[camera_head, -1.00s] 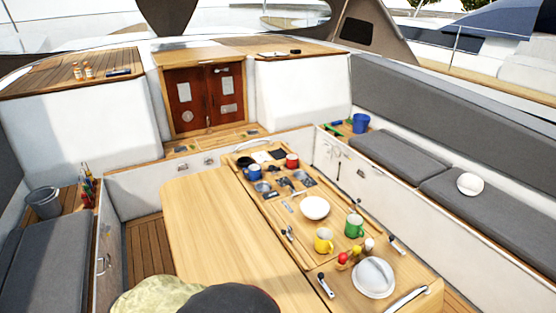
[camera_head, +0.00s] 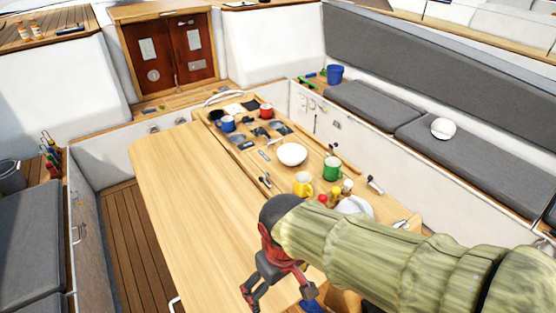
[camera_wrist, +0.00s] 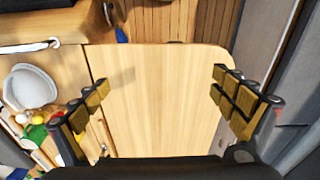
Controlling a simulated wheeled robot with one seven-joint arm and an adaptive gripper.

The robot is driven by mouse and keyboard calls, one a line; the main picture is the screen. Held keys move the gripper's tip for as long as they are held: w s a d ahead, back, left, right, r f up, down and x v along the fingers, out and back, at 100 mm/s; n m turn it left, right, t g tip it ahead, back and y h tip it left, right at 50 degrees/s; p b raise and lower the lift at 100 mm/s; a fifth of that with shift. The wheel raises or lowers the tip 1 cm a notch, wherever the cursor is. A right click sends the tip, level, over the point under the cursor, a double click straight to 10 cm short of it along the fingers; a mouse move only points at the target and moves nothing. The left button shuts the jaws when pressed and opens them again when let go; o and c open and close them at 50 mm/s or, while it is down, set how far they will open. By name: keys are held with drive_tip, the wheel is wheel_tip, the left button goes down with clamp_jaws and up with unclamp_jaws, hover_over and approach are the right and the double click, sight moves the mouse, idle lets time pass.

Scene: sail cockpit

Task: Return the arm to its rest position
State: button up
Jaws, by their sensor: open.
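My gripper (camera_head: 272,296) is in the lower middle of the head view, at the end of my arm, which reaches in from the right in a green sleeve. It hangs above the near part of the wooden table (camera_head: 185,190). In the wrist view my gripper (camera_wrist: 165,100) has its two fingers wide apart with nothing between them. The bare table top (camera_wrist: 160,75) lies below them. My arm hides part of the table's near right side.
A white domed thing (camera_wrist: 30,86) is left in the wrist view. Grey cushioned benches (camera_head: 470,165) flank the table. The table's left half is clear.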

drive_tip(key=s+d+r+m+t+b, duration=0.1)
drive_tip(key=d+m+t+b, duration=0.1)
drive_tip(key=d, duration=0.7)
drive_tip(key=s+d+r+m+t+b, duration=0.1)
drive_tip(key=d+m+t+b, duration=0.1)
drive_tip(key=d+m+b, duration=0.3)
drive_tip(key=d, duration=0.4)
drive_tip(key=shift+s+d+r+t, duration=0.2)
drive_tip(key=shift+s+d+t, duration=0.1)
drive_tip(key=shift+s+d, duration=0.1)
